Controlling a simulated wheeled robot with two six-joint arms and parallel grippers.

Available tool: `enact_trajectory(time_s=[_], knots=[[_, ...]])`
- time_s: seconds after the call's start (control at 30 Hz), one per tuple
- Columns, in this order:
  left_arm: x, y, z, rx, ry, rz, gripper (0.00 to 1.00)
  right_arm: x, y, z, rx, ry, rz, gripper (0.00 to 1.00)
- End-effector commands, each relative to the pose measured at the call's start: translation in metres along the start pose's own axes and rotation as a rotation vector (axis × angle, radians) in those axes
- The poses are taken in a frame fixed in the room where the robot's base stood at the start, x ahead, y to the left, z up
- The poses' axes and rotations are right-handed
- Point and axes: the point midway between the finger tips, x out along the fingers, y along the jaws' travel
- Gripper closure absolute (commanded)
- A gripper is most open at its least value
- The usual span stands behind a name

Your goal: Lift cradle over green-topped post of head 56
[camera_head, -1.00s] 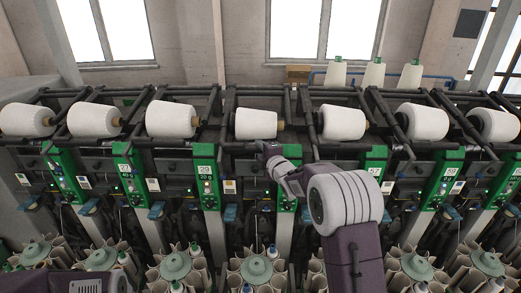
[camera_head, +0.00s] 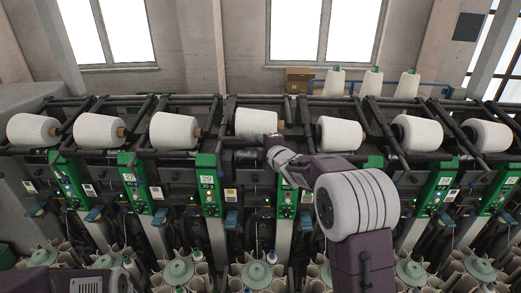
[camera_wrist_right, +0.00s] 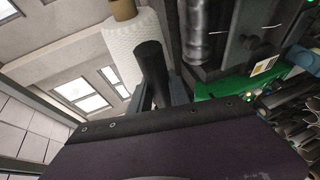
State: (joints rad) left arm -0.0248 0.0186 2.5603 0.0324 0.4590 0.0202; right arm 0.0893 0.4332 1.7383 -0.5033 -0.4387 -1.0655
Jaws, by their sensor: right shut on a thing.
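The green-topped post (camera_head: 287,200) in the middle is partly covered by my right arm, and its number is hidden. Its white yarn cone (camera_head: 258,122) sits higher than the neighbouring cones, with the raised cradle. My right gripper (camera_head: 270,141) is at the front of this cone and is shut on the cradle's handle. In the right wrist view the dark handle (camera_wrist_right: 150,58) stands between the grey fingers (camera_wrist_right: 168,95), with the white cone (camera_wrist_right: 125,45) just behind it. My left gripper is out of view.
Neighbouring cones (camera_head: 174,130) (camera_head: 340,134) lie on their cradles close on both sides. Green-topped posts (camera_head: 209,185) stand along the machine front. Bobbin magazines (camera_head: 178,272) fill the space below. Spare cones (camera_head: 334,82) and a cardboard box (camera_head: 298,80) stand behind.

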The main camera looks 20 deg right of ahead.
Motion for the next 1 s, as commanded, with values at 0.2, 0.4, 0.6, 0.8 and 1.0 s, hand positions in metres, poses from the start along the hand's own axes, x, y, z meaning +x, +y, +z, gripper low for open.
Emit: enact_trajectory(time_s=[0.2,0.4,0.6,0.8,1.0], knots=[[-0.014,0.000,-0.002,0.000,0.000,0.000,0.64,-0.008,0.026,-0.004,0.000,0.000,-0.001,1.00],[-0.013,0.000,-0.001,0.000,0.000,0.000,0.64,-0.008,0.025,-0.003,0.001,-0.001,-0.004,1.00],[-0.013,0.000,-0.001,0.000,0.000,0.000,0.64,-0.007,0.024,-0.003,0.002,-0.001,-0.005,0.56],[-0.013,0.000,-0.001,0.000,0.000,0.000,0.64,-0.007,0.024,-0.003,0.001,-0.001,-0.004,0.56],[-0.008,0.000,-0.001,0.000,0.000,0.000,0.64,-0.014,0.024,-0.003,0.001,-0.001,-0.002,0.56]])
